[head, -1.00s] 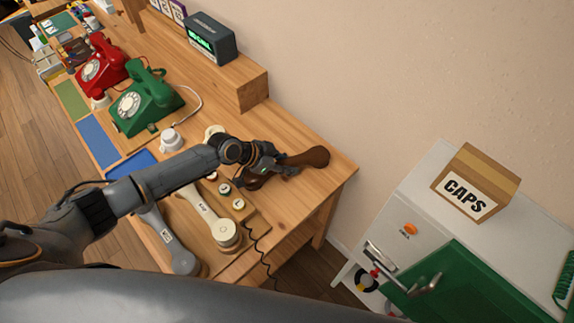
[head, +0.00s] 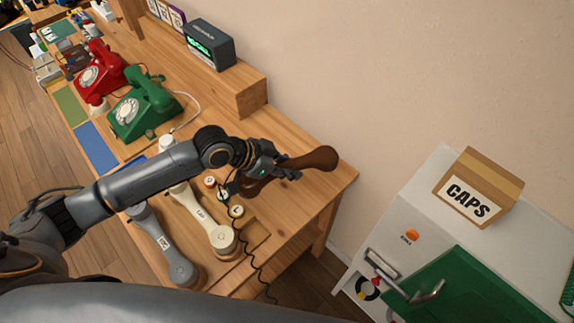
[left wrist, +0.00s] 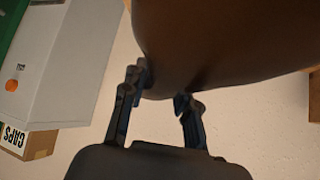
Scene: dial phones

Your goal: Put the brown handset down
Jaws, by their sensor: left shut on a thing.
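The brown handset (head: 320,159) is in my left gripper (head: 283,172), at the right end of the wooden bench in the head view. The gripper is shut around its grip, and one brown end sticks out to the right. In the left wrist view the handset (left wrist: 215,45) fills the upper middle, with my left gripper's fingers (left wrist: 163,97) against it. The handset appears to be held above the bench top, but the exact gap cannot be told. My right gripper is not in view.
A cream handset (head: 205,218) and a grey handset (head: 163,245) lie near the front. A dark coiled cord (head: 250,252) hangs near the bench edge. Green (head: 143,105) and red (head: 101,72) phones stand at left. A CAPS box (head: 478,190) sits on a white cabinet (head: 432,190) at right.

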